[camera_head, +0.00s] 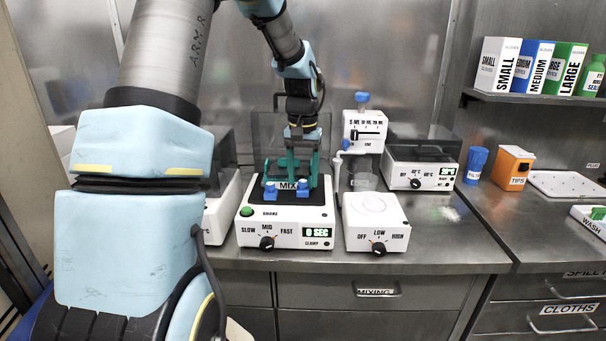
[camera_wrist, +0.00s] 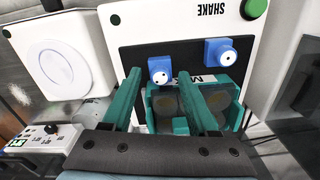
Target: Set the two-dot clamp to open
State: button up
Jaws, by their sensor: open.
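The shaker (camera_head: 284,226) stands on the bench with two blue clamps on its dark top. In the wrist view, the left clamp (camera_wrist: 159,70) has a white face that seems to carry two dots; it is the right clamp (camera_head: 303,187) in the head view. The other clamp (camera_wrist: 217,51) seems to show one dot; it also shows in the head view (camera_head: 270,191). In the head view my gripper (camera_head: 291,167) is above the shaker.
A teal rack (camera_wrist: 235,115) labelled MIX sits behind the clamps, partly hidden by my finger. A white hotplate (camera_head: 376,233) stands close right of the shaker, with a dispenser (camera_head: 364,133) behind it. A blue cup (camera_head: 474,165) and orange tips box (camera_head: 512,168) stand farther right.

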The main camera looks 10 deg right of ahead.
grip_shut()
dwell(0.5)
dwell(1.0)
